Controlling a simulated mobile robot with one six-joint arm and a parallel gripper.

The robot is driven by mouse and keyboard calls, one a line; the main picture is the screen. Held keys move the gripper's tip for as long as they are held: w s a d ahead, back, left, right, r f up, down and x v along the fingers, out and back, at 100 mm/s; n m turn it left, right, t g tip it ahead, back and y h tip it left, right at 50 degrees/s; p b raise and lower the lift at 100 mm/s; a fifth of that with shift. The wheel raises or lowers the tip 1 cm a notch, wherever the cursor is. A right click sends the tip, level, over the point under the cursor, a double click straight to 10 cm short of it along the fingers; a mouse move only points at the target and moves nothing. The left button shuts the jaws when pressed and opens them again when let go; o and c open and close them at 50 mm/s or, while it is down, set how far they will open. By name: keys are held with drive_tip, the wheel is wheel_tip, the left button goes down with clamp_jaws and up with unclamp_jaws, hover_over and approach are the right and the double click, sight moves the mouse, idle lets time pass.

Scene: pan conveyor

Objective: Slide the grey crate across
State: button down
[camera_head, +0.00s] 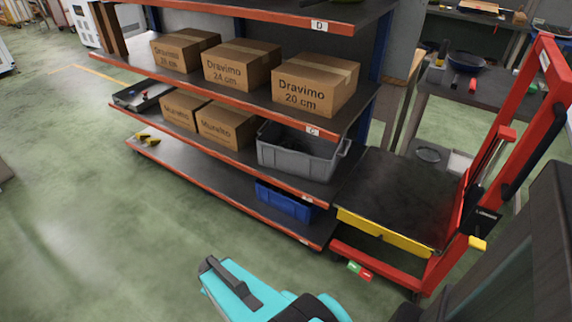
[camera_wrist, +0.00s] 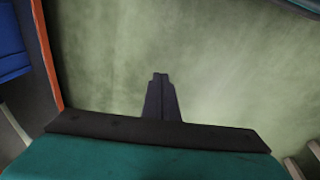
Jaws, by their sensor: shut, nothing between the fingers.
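The grey crate (camera_head: 290,160) stands on a middle shelf at its right end, beside the cardboard boxes. To its right is the black platform (camera_head: 400,190) of a red lift cart, at about the height of that shelf. My gripper (camera_head: 208,264) is at the bottom middle of the head view, in front of the shelves and apart from the crate. In the wrist view my gripper (camera_wrist: 160,76) is shut and empty over the green floor. The crate does not show in the wrist view.
Cardboard boxes (camera_head: 315,84) fill the shelf above. A blue crate (camera_head: 284,200) is on the lowest shelf; a blue bin (camera_wrist: 12,45) also shows in the wrist view. The red lift mast (camera_head: 500,130) rises at right. The floor at left (camera_head: 90,230) is clear.

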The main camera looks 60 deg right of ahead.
drive_tip(key=w+d+r+n+t+h+b, duration=0.1)
drive_tip(key=w+d+r+t+h, duration=0.15)
drive_tip(key=d, duration=0.55)
drive_tip(key=w+d+r+n+t+h+b, duration=0.1)
drive_tip(key=d+r+t, duration=0.15)
drive_tip(key=d, duration=0.55)
drive_tip(key=w+d+r+t+h+b, duration=0.15)
drive_tip(key=d+r, duration=0.25)
drive_tip(key=d, duration=0.4)
drive_tip(key=s+d+r+n+t+h+b, duration=0.1)
drive_tip(key=s+d+r+n+t+h, duration=0.1)
drive_tip(key=d+r, duration=0.5)
drive_tip(key=s+d+r+n+t+h+b, duration=0.2)
drive_tip(key=s+d+r+n+h, duration=0.1)
drive_tip(key=s+d+r, duration=0.3)
drive_tip(key=d+r+h, duration=0.1)
drive_tip(key=d+r, duration=0.1)
drive_tip(key=d, duration=0.1)
drive_tip(key=shift+s+d, duration=0.2)
drive_tip(key=shift+s, duration=0.1)
drive_tip(key=shift+w+d+b, duration=0.15)
drive_tip(key=shift+w+b, duration=0.05)
drive_tip(key=shift+b, duration=0.35)
drive_tip(key=b+x, duration=0.2)
drive_tip(key=b, duration=0.2)
drive_tip(key=shift+w+d+f, duration=0.1)
drive_tip(key=shift+w+d, duration=0.05)
drive_tip(key=shift+d, duration=0.05)
